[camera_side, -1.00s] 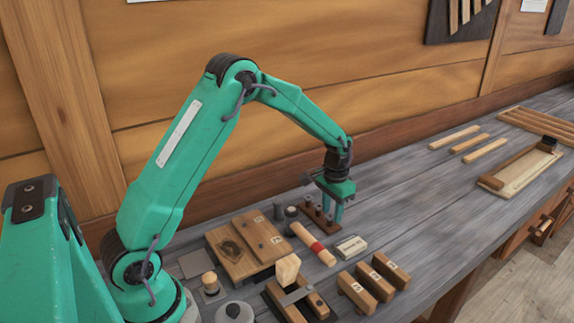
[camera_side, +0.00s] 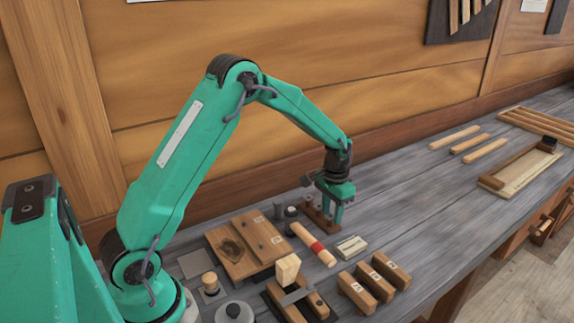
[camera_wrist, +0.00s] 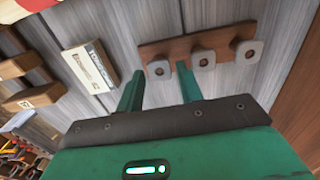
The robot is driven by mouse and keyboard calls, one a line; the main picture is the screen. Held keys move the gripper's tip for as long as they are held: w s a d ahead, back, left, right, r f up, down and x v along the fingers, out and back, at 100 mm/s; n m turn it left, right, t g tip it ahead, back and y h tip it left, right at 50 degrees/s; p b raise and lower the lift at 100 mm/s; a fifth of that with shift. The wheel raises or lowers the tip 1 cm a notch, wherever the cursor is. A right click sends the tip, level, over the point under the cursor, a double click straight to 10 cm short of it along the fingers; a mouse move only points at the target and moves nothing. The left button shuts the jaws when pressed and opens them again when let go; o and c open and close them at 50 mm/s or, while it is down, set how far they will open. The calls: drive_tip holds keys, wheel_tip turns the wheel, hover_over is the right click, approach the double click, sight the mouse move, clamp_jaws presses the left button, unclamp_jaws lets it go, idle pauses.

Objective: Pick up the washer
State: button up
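A brown wooden rack (camera_wrist: 200,45) holds three small grey squarish washers, each around a dark centre. The left washer (camera_wrist: 158,69), middle washer (camera_wrist: 203,58) and right washer (camera_wrist: 247,50) show in the wrist view. The rack (camera_side: 317,217) also shows in the side view, partly hidden by my gripper (camera_side: 334,216). In the wrist view my gripper (camera_wrist: 160,70) is open, its two green fingers apart. The left washer appears in line with the gap between the fingertips. Nothing is between the fingers, and I cannot tell whether they touch the rack.
A pale labelled box (camera_wrist: 90,66) lies left of the fingers in the wrist view. A wooden cylinder with a red band (camera_side: 313,243) lies beside the rack. Wooden blocks (camera_side: 375,280) stand nearer the front edge. The bench right of the rack is clear.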

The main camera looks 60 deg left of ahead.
drive_tip(key=shift+c, duration=0.5)
drive_tip(key=c, duration=0.6)
drive_tip(key=shift+c, duration=0.2)
drive_tip(key=shift+r, duration=0.1)
drive_tip(key=shift+r, duration=0.85)
drive_tip(key=r, duration=0.1)
drive_tip(key=d+r, duration=0.1)
drive_tip(key=r, duration=0.1)
drive_tip(key=shift+s+r, duration=0.15)
drive_tip(key=shift+r, duration=0.05)
drive_tip(key=s+d+r, duration=0.4)
drive_tip(key=d+r, duration=0.2)
drive_tip(key=d, duration=0.3)
drive_tip(key=shift+s+d+r, duration=0.15)
drive_tip(key=shift+s+d, duration=0.05)
drive_tip(key=shift+d, duration=0.15)
drive_tip(key=shift+a, duration=0.1)
